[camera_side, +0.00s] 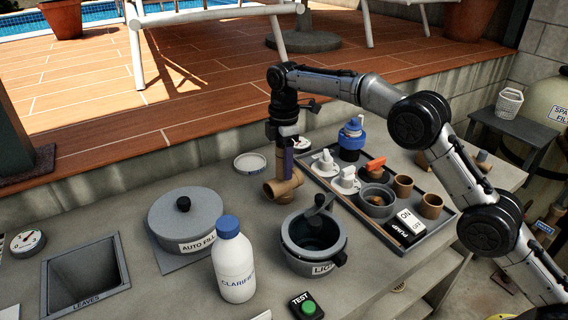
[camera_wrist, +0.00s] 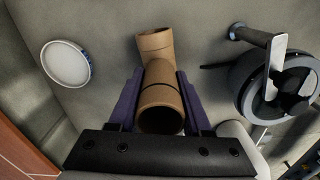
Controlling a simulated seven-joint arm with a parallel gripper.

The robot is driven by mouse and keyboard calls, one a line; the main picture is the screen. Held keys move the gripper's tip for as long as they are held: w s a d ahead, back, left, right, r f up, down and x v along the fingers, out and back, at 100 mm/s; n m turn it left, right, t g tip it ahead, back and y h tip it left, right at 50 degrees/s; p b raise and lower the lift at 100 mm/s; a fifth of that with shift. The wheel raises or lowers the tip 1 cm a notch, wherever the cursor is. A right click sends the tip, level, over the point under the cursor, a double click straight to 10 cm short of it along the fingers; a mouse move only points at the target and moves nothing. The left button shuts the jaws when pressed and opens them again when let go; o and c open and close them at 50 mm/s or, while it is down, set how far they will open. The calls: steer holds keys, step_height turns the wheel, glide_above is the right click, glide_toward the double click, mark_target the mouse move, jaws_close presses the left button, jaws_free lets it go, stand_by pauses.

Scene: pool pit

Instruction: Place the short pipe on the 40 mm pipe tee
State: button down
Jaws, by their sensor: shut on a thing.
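The brown pipe tee (camera_side: 285,191) stands on the grey counter, one round opening facing the front left in the side view. It also shows beyond my fingers in the wrist view (camera_wrist: 154,42). My gripper (camera_side: 284,162) points down right above the tee and is shut on the short brown pipe (camera_wrist: 160,101), which sits between its dark purple fingers. The pipe is upright and in line with the tee's upward branch.
A lidded grey pot (camera_side: 313,250) stands in front of the tee, with a white bottle (camera_side: 233,262) to its left. A tray (camera_side: 372,226) of fittings lies to the right. A round white lid (camera_side: 250,163) lies behind left. Bare counter lies left of the tee.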

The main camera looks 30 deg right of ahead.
mark_target(279, 147)
steer(key=shift+c, duration=1.7)
jaws_free()
steer(key=shift+f, duration=0.1)
step_height(279, 147, up, 6)
steer(key=shift+r, duration=0.9)
